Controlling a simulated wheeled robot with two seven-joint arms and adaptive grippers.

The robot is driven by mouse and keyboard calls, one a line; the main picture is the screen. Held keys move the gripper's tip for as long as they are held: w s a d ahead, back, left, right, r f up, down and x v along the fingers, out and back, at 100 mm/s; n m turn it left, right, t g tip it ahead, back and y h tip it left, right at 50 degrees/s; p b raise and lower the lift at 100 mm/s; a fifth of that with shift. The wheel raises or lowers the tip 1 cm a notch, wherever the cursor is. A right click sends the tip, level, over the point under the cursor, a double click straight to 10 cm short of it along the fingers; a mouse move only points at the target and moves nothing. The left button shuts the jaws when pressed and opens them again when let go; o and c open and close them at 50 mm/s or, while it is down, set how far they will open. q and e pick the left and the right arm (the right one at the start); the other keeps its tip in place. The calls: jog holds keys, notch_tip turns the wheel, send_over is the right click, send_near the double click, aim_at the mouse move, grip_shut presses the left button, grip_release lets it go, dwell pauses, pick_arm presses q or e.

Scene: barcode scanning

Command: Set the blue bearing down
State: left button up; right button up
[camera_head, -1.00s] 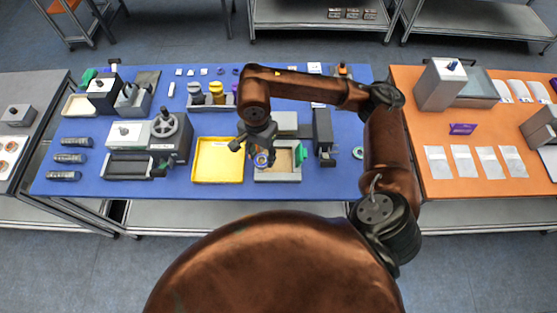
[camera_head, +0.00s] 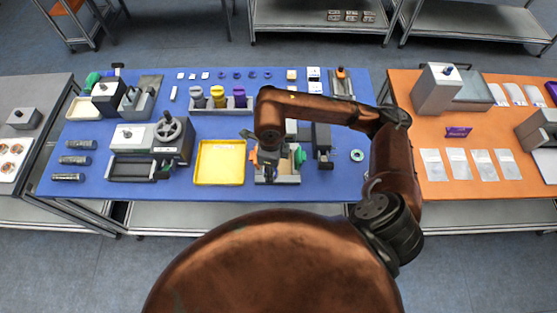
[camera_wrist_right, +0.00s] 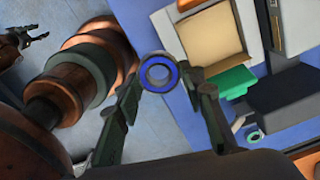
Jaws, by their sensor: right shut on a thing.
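My right gripper (camera_head: 268,172) hangs over the front of the grey box with a tan inside (camera_head: 287,175) on the blue table. In the right wrist view my right gripper (camera_wrist_right: 160,78) is shut on the blue bearing (camera_wrist_right: 158,72), a blue ring with a grey core. The ring shows beside the grey box (camera_wrist_right: 163,22), across the table's front edge; its height above the table cannot be told. The arm hides the bearing in the head view. My left gripper (camera_wrist_right: 24,38) shows small at the wrist view's upper left, its fingers apart and empty.
A green piece (camera_head: 300,156) is at the box's right side, with a dark device (camera_head: 322,142) beyond it. A yellow tray (camera_head: 219,163) lies to the left. Several small blue rings (camera_head: 237,75) line the back. A green-white ring (camera_head: 357,155) lies right, with bare table around it.

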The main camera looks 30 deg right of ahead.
jog(key=w+d+f, duration=0.3)
jog(key=w+d+f+p, duration=0.1)
jog(key=w+d+f, duration=0.2)
jog(key=f, duration=0.1)
jog(key=shift+w+d+p, duration=0.2)
jog(key=shift+w+p, duration=0.05)
jog(key=shift+p, duration=0.05)
jog(key=shift+w+d+f, duration=0.1)
jog(key=shift+f, duration=0.1)
jog(key=f, duration=0.2)
jog(key=f+p, duration=0.1)
jog(key=shift+w+d+f, duration=0.2)
jog(key=shift+f, duration=0.15)
pick_arm(q)
jog(key=r, duration=0.1)
jog(key=w+r, duration=0.1)
jog(key=r, duration=0.1)
jog(key=shift+w+r, duration=0.1)
jog(key=shift+r, duration=0.1)
pick_arm(e)
jog(key=shift+f, duration=0.1)
jog(key=shift+f, duration=0.15)
jog(key=o, duration=1.3)
jog(key=shift+c, duration=0.2)
pick_arm(q)
jog(key=shift+f, duration=0.15)
